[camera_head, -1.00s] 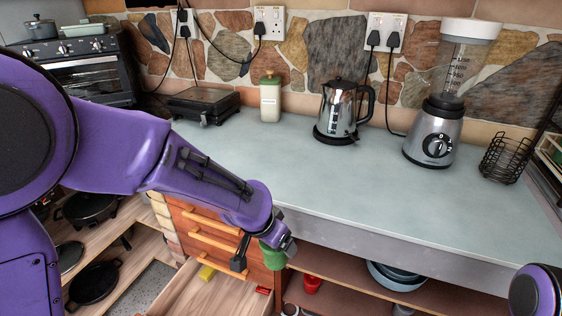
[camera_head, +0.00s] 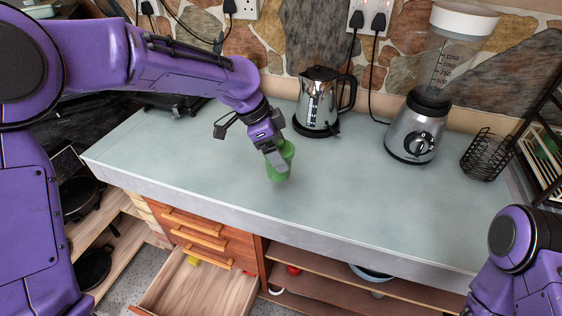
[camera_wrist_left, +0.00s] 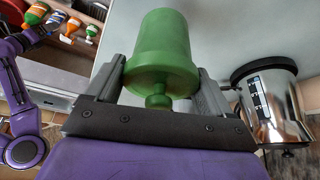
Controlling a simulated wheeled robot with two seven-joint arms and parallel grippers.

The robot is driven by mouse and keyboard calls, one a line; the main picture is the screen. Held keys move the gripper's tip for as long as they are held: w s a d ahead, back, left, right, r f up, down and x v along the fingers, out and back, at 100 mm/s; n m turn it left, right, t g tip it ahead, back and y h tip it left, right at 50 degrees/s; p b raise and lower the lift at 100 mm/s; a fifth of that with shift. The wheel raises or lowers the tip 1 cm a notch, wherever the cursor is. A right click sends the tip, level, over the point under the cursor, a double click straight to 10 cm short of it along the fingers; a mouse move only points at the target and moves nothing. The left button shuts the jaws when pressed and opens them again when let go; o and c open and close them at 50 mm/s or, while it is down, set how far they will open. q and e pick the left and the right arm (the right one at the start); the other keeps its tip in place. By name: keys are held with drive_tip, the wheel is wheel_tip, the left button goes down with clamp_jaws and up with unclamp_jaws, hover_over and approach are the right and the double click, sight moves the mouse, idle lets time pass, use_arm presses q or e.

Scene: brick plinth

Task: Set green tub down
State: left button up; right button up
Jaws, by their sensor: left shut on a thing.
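The green tub (camera_head: 281,162) is in my left gripper (camera_head: 275,155), over the middle of the grey-green countertop (camera_head: 200,165) in the head view. In the left wrist view the tub (camera_wrist_left: 162,52) sits between the two fingers (camera_wrist_left: 158,88), with a knob at its near end. The fingers are shut on it. I cannot tell for sure whether the tub touches the counter. My right arm (camera_head: 520,265) shows at the lower right, but its gripper is out of the picture.
A steel kettle (camera_head: 318,105) stands behind and right of the tub. A blender (camera_head: 418,125) and a black wire basket (camera_head: 487,155) stand further right. An open drawer (camera_head: 200,284) juts out below the counter. The counter's front middle is clear.

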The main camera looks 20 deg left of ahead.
use_arm(q)
drive_tip(key=w+f+p, duration=0.1)
drive_tip(key=f, duration=0.1)
drive_tip(key=w+f, duration=0.1)
drive_tip(key=f, duration=0.2)
drive_tip(key=w+f+p, duration=0.1)
drive_tip(key=w+f, duration=0.1)
drive_tip(key=f, duration=0.1)
drive_tip(key=shift+a+p, duration=0.25)
drive_tip(key=shift+p, duration=0.1)
drive_tip(key=shift+w+f, duration=0.1)
drive_tip(key=shift+f, duration=0.15)
drive_tip(key=shift+f, duration=0.1)
drive_tip(key=o, duration=0.9)
